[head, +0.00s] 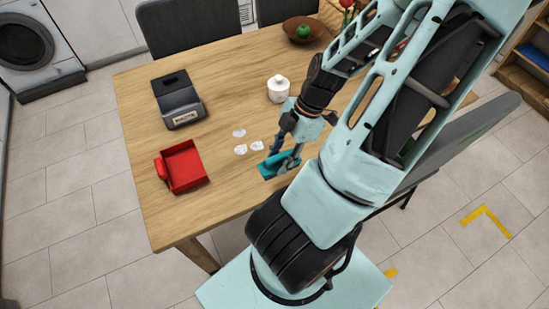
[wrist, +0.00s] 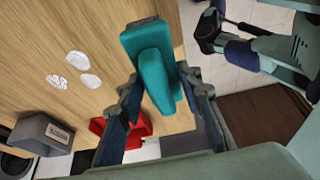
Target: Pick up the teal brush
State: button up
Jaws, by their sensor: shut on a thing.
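The teal brush (head: 279,164) is at the near edge of the wooden table in the head view, below my gripper (head: 285,153). In the wrist view the teal brush (wrist: 155,70) lies between the two fingers of my gripper (wrist: 155,95). The fingers are shut on it, one on each side. In the head view the arm and fingers cover part of the brush. I cannot tell whether it is touching the table or just above it.
A red dustpan (head: 184,167), several crumpled white pieces (head: 241,149), a dark box (head: 178,101) with a label, a white lidded jar (head: 278,89) and a brown bowl (head: 303,30) with a green fruit stand on the table. Dark chairs (head: 188,25) stand behind it.

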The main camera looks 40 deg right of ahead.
jog(key=s+r+p, duration=0.4)
jog(key=s+r, duration=0.3)
jog(key=s, duration=0.4)
jog(key=shift+s+a, duration=0.3)
